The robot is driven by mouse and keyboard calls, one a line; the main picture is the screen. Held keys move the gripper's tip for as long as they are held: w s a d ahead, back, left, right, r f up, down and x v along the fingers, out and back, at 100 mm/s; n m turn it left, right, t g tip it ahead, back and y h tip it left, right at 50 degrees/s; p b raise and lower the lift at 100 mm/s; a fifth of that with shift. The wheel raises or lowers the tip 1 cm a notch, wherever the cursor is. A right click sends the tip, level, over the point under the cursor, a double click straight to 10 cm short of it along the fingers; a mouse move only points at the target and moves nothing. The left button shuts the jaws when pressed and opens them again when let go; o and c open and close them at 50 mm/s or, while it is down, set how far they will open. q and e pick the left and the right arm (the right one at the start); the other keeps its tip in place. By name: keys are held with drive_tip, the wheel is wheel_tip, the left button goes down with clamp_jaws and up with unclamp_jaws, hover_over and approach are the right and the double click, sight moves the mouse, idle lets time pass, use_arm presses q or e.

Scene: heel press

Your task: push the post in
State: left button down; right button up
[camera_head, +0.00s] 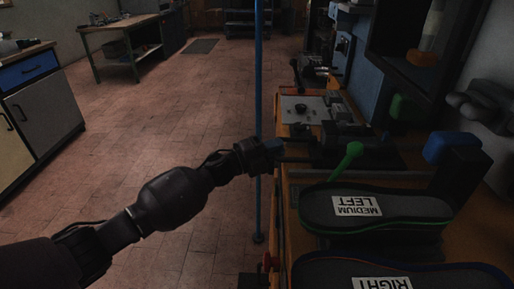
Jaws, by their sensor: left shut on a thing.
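My left gripper (285,153) reaches in from the left at the left edge of the bench. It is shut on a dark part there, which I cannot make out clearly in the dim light. To its right, a green lever with a round knob (353,149) leans up and to the right. A dark upright post with a blue cap (450,148) stands farther right, at the heel end of the form labelled MEDIUM LEFT (395,212). The gripper is well apart from the blue cap. My right gripper is not in view.
A second form labelled RIGHT (330,275) lies nearer, cut off by the frame. A thin blue pole (258,85) stands left of the bench, passing behind my arm. Dark machinery (362,150) crowds the bench behind the forms. The tiled floor (150,125) at left is open.

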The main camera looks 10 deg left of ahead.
use_arm(q)
drive_tip(key=shift+w+d, duration=0.2)
drive_tip(key=shift+d, duration=0.8)
drive_tip(key=c, duration=1.1)
unclamp_jaws()
drive_tip(key=shift+c, duration=0.2)
drive_tip(key=shift+a, duration=0.1)
drive_tip(key=p+v, duration=0.1)
drive_tip(key=v, duration=0.9)
drive_tip(key=shift+s+a, duration=0.25)
